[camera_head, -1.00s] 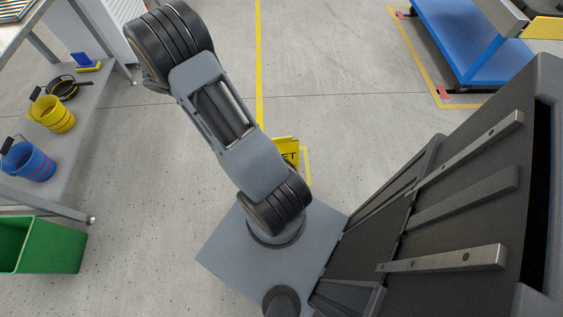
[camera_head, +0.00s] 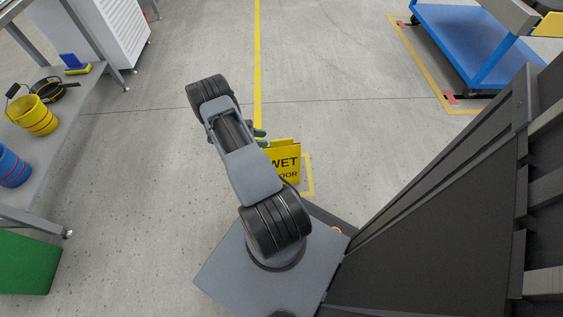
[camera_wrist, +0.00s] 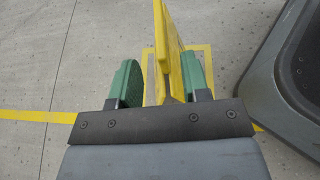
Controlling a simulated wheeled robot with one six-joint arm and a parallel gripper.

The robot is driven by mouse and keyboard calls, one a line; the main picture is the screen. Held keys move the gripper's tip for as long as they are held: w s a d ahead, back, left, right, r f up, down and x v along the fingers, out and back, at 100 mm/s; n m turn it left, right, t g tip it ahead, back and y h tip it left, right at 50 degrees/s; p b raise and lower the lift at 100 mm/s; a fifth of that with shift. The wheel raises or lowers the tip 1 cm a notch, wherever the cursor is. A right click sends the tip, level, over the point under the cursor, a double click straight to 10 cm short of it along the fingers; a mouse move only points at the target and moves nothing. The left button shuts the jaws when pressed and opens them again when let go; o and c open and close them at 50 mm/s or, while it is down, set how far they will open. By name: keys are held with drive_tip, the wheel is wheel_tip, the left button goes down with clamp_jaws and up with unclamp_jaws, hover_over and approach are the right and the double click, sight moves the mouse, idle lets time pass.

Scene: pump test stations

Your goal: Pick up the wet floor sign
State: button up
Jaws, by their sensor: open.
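The yellow wet floor sign (camera_head: 284,160) stands on the floor just beyond my base in the head view, partly hidden by my arm. In the wrist view the sign (camera_wrist: 168,45) stands between the two green fingers of my gripper (camera_wrist: 163,80). The gripper is open. The sign is close to the right finger, and a gap shows between it and the left finger. I cannot tell whether the right finger touches it. In the head view only a bit of green finger shows beside the sign's top edge.
A yellow floor outline (camera_head: 308,178) surrounds the sign's spot. A grey bench (camera_head: 60,130) with yellow and blue buckets stands at left, a green bin (camera_head: 28,262) below it. A blue cart (camera_head: 465,40) is at upper right. The middle floor is clear.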

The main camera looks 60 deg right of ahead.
sight(278, 140)
drive_tip(key=shift+b+x, duration=1.3)
drive_tip(key=shift+x, duration=2.35)
drive_tip(key=shift+r, duration=0.1)
clamp_jaws()
